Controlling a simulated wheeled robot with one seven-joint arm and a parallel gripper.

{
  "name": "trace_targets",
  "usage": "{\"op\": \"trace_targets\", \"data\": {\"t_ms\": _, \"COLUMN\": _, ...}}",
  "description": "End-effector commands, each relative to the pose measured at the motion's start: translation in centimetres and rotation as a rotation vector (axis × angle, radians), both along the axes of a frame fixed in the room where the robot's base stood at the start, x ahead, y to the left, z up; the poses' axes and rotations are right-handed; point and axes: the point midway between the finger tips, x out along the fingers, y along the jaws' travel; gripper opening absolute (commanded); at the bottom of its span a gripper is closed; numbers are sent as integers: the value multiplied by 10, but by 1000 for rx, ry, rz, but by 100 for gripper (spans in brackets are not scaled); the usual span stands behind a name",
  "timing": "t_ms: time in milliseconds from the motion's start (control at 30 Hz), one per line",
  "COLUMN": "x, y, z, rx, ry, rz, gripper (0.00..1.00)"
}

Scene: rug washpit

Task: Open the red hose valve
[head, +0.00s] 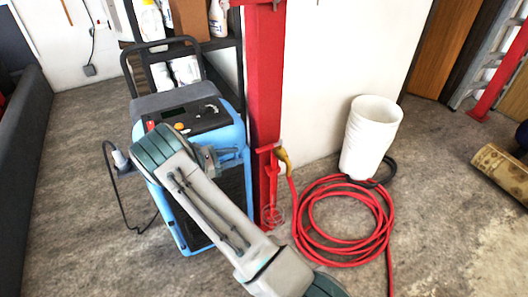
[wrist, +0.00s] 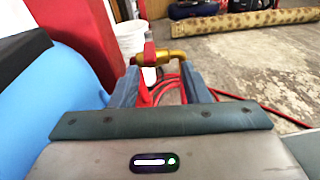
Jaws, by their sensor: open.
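The hose valve is on the red post, with a red handle (head: 267,149) and a brass-coloured fitting (head: 284,160). In the wrist view the red handle (wrist: 149,56) and brass pipe (wrist: 178,57) show just above and between my fingertips. My gripper (wrist: 160,80) is open and empty, its two dark fingers pointing at the valve. In the head view my gripper (head: 232,154) is left of the post, with a small gap to the handle. The lower part of the valve is partly hidden in the wrist view.
A blue machine (head: 232,135) stands close beside my gripper, left of the red post (head: 264,80). A coiled red hose (head: 385,215) and white bucket (head: 370,135) are right of the post. A rolled rug (head: 500,172) lies far right. Floor between is open.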

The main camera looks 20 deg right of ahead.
Motion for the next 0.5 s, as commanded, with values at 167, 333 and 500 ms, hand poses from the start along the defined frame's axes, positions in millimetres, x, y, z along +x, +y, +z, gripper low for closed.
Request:
{"op": "trace_targets", "data": {"t_ms": 167, "x": 11, "y": 8, "z": -24, "rx": -86, "ry": 53, "rz": 60, "gripper": 42}}
{"op": "trace_targets", "data": {"t_ms": 333, "x": 14, "y": 2, "z": -27, "rx": -106, "ry": 64, "rz": 72, "gripper": 42}}
{"op": "trace_targets", "data": {"t_ms": 500, "x": 14, "y": -26, "z": -26, "rx": -105, "ry": 64, "rz": 69, "gripper": 42}}
